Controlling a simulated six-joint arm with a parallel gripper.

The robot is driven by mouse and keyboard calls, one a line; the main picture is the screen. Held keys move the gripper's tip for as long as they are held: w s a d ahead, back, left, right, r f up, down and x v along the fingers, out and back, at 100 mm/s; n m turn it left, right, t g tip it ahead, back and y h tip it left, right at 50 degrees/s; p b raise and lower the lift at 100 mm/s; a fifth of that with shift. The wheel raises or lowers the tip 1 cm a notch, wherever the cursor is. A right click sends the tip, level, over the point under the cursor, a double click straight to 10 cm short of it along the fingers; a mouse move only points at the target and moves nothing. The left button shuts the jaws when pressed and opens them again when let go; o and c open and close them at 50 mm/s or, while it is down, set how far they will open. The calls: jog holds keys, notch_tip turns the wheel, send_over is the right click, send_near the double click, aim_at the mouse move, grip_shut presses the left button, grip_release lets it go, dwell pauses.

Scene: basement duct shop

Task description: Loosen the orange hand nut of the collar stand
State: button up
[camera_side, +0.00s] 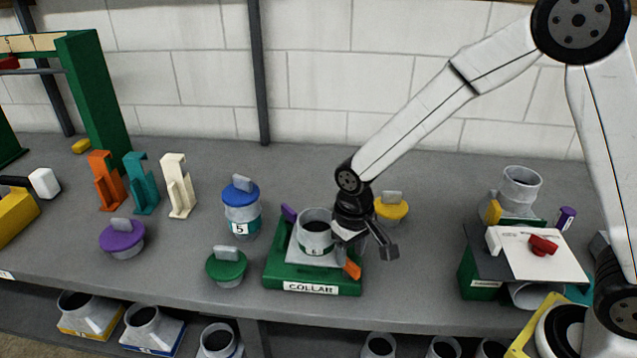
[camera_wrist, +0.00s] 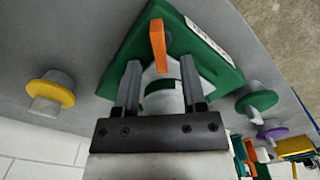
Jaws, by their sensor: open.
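The collar stand (camera_side: 275,280) is a green base labelled COLLAR, holding a grey collar (camera_side: 315,238) with a dark open top. Its orange hand nut (camera_side: 352,270) sticks up at the front right of the base in the side view. In the wrist view the orange hand nut (camera_wrist: 158,45) lies in line with the gap between my fingers, mostly beyond their tips. My gripper (camera_side: 367,246) is open, just above and behind the nut. Both fingers show in the wrist view (camera_wrist: 160,66), with nothing visibly pinched. A purple piece (camera_side: 289,213) shows at the stand's back left.
A yellow-lidded piece (camera_side: 391,212) stands close behind my gripper. A green-lidded piece (camera_side: 226,266) and a blue-topped canister (camera_side: 241,212) stand left of the stand. A white-topped fixture (camera_side: 530,255) is at the right. Bench space between stand and fixture is clear.

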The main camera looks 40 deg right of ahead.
aim_at(349, 269)
jog(key=shift+f, duration=1.5)
grip_shut()
